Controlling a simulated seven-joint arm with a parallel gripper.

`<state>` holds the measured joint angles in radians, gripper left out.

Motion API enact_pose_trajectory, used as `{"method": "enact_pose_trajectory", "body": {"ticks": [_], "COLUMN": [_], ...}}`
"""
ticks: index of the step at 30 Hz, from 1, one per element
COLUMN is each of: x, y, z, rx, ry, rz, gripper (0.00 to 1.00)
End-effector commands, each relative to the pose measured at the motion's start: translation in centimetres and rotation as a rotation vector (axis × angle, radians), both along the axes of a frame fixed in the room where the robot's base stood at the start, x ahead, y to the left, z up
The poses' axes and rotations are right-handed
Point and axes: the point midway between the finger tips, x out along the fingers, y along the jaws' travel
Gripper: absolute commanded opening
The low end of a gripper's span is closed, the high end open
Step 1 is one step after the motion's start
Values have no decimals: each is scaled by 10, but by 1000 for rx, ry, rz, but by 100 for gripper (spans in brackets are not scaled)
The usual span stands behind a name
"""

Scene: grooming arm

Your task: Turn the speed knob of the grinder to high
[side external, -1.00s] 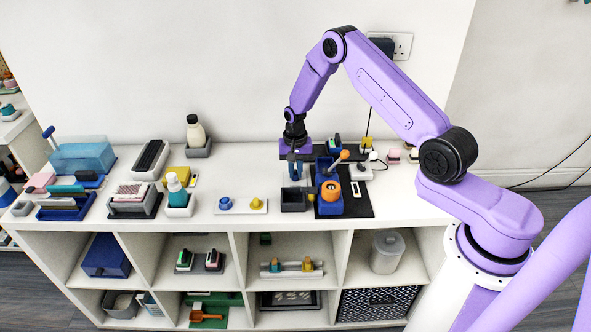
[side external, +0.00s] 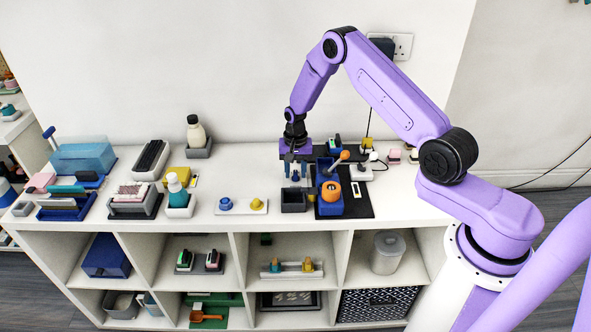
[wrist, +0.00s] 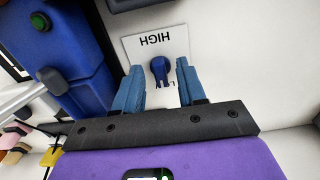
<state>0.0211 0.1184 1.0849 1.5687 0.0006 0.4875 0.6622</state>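The speed knob (wrist: 161,70) is a small dark blue knob on a white label plate (wrist: 140,47) in the wrist view. The plate reads HIGH, upside down in that view, and part of another word starting with L shows by the right finger. Which mark the knob points to is unclear. My gripper (wrist: 157,72) is open, with its blue fingers on either side of the knob and gaps between. In the side view my gripper (side external: 296,168) points down beside the blue grinder (side external: 324,170); the knob is hard to make out there.
An orange round part (side external: 331,190) and an orange-tipped lever (side external: 344,155) stand right of my gripper. A dark open box (side external: 293,202) stands just in front. A plate with blue and yellow knobs (side external: 240,207) lies left. The shelf top between is clear.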

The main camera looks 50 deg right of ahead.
Motion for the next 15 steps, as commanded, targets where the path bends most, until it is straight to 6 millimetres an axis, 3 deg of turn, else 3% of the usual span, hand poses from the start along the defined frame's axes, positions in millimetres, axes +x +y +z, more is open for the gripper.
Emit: {"method": "enact_pose_trajectory", "body": {"ticks": [7,15], "x": [1,1], "y": [0,0], "z": [13,64], "rx": [-1,-1], "ry": [-2,-5], "rz": [1,1], "gripper": [40,40]}}
